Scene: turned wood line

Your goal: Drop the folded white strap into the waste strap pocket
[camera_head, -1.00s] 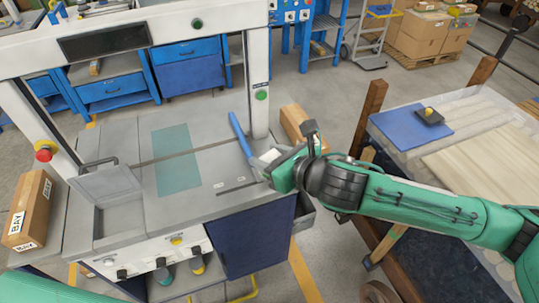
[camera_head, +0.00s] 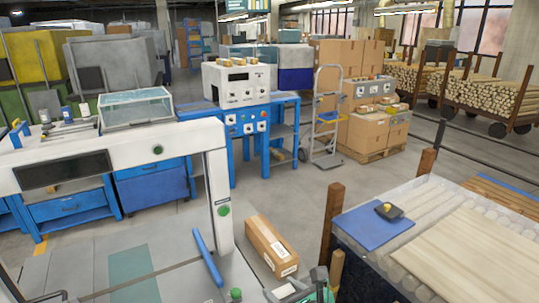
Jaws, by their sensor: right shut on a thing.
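My right gripper (camera_head: 280,293) shows only in part at the bottom edge, beside the right post of the strapping machine. It is shut on a small white piece, which looks like the folded white strap; the picture's lower edge cuts off most of it, so its shape is not clear. The waste strap pocket cannot be made out in this view. My left gripper is not in view.
The machine's white frame (camera_head: 217,195) rises over the grey table, with a blue bar (camera_head: 207,258) leaning by its post.

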